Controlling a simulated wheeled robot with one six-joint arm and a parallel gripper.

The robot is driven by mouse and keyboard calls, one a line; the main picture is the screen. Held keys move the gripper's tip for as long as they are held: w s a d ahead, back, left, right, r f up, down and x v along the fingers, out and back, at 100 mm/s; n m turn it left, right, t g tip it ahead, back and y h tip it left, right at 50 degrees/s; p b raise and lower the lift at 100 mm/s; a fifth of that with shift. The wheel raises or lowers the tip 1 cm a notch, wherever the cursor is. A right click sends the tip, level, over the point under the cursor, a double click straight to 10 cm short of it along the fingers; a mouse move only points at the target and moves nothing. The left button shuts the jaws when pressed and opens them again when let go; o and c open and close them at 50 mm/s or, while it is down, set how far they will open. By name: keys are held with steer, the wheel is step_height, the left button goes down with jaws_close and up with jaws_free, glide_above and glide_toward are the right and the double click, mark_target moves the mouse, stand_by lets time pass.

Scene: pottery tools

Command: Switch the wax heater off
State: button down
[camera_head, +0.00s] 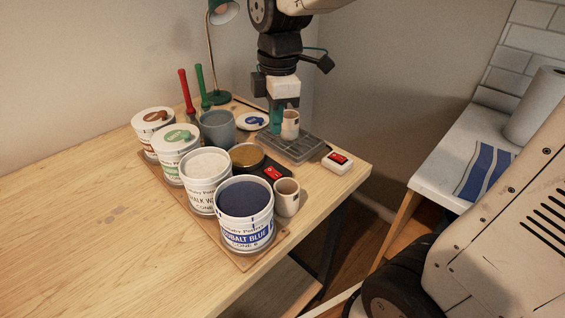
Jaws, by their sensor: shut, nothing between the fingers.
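The wax heater (262,164) appears to be the dark unit with a round pan of amber wax (247,155), standing among the pots. A red rocker switch (272,173) sits on its right front part. Which way the rocker is tipped is too small to tell. A second red switch (338,158) is on a separate white box (337,166) near the table's right edge.
Several labelled glaze tubs, such as cobalt blue (246,232), stand left and in front of the heater. A small cup (287,197) stands close to its switch. A grey grate (293,149) lies behind. The table's left (70,220) is clear.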

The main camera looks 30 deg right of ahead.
mark_target(269, 170)
steer(key=n, duration=0.2)
steer(key=w+n, duration=0.1)
steer(key=r+n, duration=0.1)
steer(key=n, duration=0.1)
steer(key=shift+w+d+n+t, duration=0.2)
steer(key=shift+n+t, duration=0.1)
steer(key=shift+t, duration=0.1)
steer(key=f, duration=0.4)
steer(key=w+f, duration=0.1)
steer(key=f, duration=0.8)
steer(key=shift+w+a+f, duration=0.3)
steer(key=shift+f, duration=0.1)
